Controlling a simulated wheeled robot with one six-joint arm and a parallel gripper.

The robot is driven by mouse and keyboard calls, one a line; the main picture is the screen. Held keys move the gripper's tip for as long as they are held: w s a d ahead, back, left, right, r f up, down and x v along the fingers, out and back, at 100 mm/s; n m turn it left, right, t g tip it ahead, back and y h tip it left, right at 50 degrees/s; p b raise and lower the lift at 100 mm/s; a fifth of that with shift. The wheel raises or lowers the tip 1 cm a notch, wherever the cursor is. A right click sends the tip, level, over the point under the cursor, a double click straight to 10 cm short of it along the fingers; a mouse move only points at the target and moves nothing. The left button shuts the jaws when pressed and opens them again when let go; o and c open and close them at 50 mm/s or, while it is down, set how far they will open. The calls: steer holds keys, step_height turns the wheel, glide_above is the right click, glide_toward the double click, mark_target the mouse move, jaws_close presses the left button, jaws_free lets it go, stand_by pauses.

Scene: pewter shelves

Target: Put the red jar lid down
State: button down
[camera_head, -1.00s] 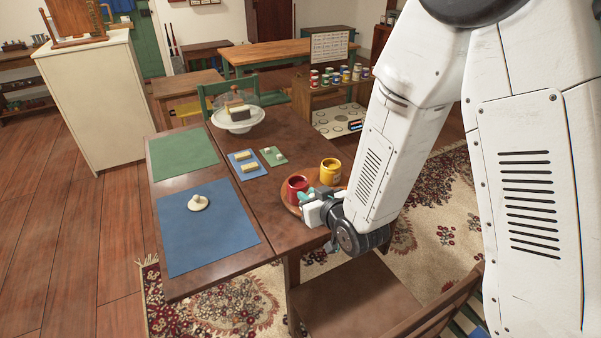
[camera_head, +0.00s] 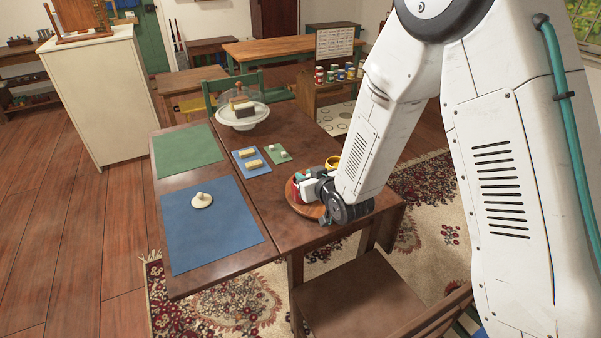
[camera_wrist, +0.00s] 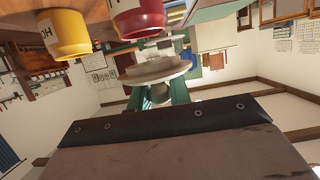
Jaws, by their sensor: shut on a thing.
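The red jar (camera_head: 296,189) stands on a round wooden board (camera_head: 312,211) at the right side of the table. In the wrist view, which is upside down, the red jar (camera_wrist: 141,18) shows at the top. My gripper (camera_head: 303,180) is right by this jar and covers much of it in the head view. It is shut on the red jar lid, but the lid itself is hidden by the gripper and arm. I cannot tell whether the lid touches the jar.
A yellow jar (camera_head: 332,162) stands beside the red one, partly hidden by my arm. A domed cake stand (camera_head: 241,117) is at the far end. A cream knobbed piece (camera_head: 202,200) lies on the blue mat (camera_head: 214,236). The green mat (camera_head: 186,151) is bare.

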steer(key=w, duration=0.4)
steer(key=w+a, duration=0.1)
steer(key=w, duration=0.1)
steer(key=shift+a+f, duration=0.1)
steer(key=shift+f, duration=0.15)
steer(key=shift+w+a+f, duration=0.1)
steer(key=shift+w+f, duration=0.4)
steer(key=shift+w, duration=0.25)
steer(key=shift+f, duration=1.15)
steer(key=shift+f, duration=0.1)
steer(key=c, duration=1.3)
jaws_free()
steer(key=shift+f, duration=0.1)
